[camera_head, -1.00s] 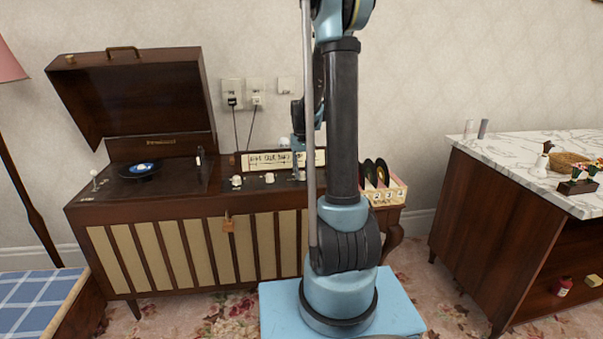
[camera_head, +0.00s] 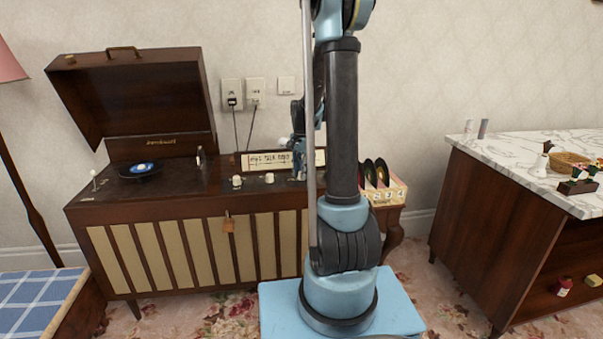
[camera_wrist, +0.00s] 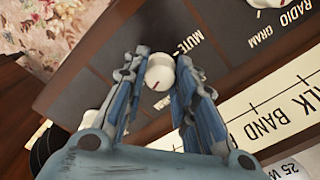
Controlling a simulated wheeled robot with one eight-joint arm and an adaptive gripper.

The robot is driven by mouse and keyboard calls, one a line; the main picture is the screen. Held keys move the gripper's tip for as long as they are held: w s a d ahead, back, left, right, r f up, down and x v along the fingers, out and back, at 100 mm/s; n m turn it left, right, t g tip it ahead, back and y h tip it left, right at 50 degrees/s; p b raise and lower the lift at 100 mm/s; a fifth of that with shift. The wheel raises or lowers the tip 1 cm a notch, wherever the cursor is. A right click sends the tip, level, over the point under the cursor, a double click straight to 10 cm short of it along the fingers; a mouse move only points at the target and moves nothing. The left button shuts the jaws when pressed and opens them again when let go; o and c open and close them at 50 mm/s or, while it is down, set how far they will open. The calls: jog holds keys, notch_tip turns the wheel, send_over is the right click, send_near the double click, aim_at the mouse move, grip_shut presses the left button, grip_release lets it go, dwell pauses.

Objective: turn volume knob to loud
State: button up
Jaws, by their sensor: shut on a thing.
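The volume knob (camera_wrist: 160,72) is a round white knob with a short red mark, on the dark panel beside the lettering "MUTE". Its red mark sits on the lower part of its face in the wrist view, toward my palm. My gripper (camera_wrist: 160,68) has one finger on each side of this knob and is shut on it. In the head view my gripper (camera_head: 299,168) is at the right part of the record console's (camera_head: 170,215) control panel, partly hidden by my arm, and the held knob cannot be made out there.
A second white knob (camera_wrist: 262,4) is by the "RADIO GRAM" lettering. Another white knob (camera_wrist: 90,118) is partly behind my gripper. The pale dial strip (camera_wrist: 285,110) lies close to the right finger. A record box (camera_head: 385,190) stands right of my arm.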

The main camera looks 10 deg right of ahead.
jog(key=shift+m, duration=2.3)
jog(key=shift+w+a, duration=0.1)
jog(key=o, duration=1.1)
notch_tip(320, 180, up, 12)
jog(key=shift+f, duration=0.1)
